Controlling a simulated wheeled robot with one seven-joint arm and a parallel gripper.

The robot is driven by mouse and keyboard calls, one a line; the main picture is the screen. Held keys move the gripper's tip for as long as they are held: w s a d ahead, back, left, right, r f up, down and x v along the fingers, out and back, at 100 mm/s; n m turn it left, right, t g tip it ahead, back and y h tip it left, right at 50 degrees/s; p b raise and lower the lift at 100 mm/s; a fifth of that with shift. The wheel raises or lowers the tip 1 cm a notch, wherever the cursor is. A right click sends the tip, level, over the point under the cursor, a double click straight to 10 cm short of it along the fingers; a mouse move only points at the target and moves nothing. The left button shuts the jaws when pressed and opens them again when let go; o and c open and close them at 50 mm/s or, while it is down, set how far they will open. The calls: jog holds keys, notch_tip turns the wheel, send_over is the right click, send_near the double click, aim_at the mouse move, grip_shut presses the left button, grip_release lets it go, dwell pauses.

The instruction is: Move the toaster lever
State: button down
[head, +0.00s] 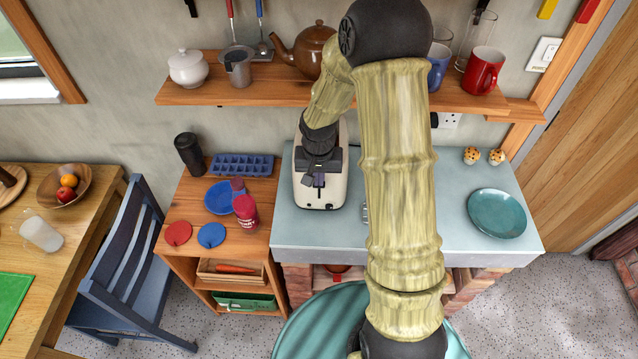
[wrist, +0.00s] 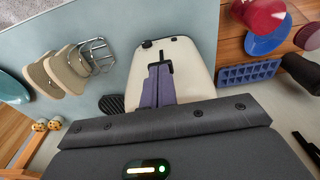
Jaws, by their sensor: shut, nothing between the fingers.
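The cream toaster (head: 334,192) stands at the left of the pale blue counter, its rounded end toward the front. It fills the middle of the wrist view (wrist: 185,62). A small black lever (wrist: 165,56) shows on the toaster end, just beyond my fingertips. My gripper (head: 318,180) is over the toaster in the head view. In the wrist view my gripper (wrist: 159,68) has its two purple-grey fingers together, with nothing between them. The fingertips are at or very near the lever; I cannot tell whether they touch it. My wrist hides the rear of the toaster.
A wire rack (wrist: 95,56) with bread slices (wrist: 65,72) is beside the toaster. A red jar (head: 245,212) and blue ice tray (head: 242,166) are on the left cabinet. A wooden shelf (head: 200,95) runs behind.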

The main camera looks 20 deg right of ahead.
jog(key=s+f+b, duration=0.3)
jog(key=f+b, duration=0.2)
jog(key=b, duration=0.1)
jog(key=shift+a+f, duration=0.4)
jog(key=shift+a, duration=0.05)
dwell(0.4)
jog(key=shift+w, duration=0.1)
notch_tip(320, 180, up, 17)
jog(key=s+b, duration=0.1)
jog(key=shift+s+a+r, duration=0.15)
jog(key=shift+s+a, duration=0.15)
jog(key=shift+s, duration=0.1)
dwell(0.5)
jog(key=s+d+f+n+t, duration=0.1)
jog(key=s+f+n, duration=0.2)
jog(key=s+f, duration=0.4)
jog(key=s, duration=0.3)
jog(key=shift+s+d+f+n, duration=0.15)
jog(key=shift+s+f+n, duration=0.05)
jog(key=shift+s+n, duration=0.1)
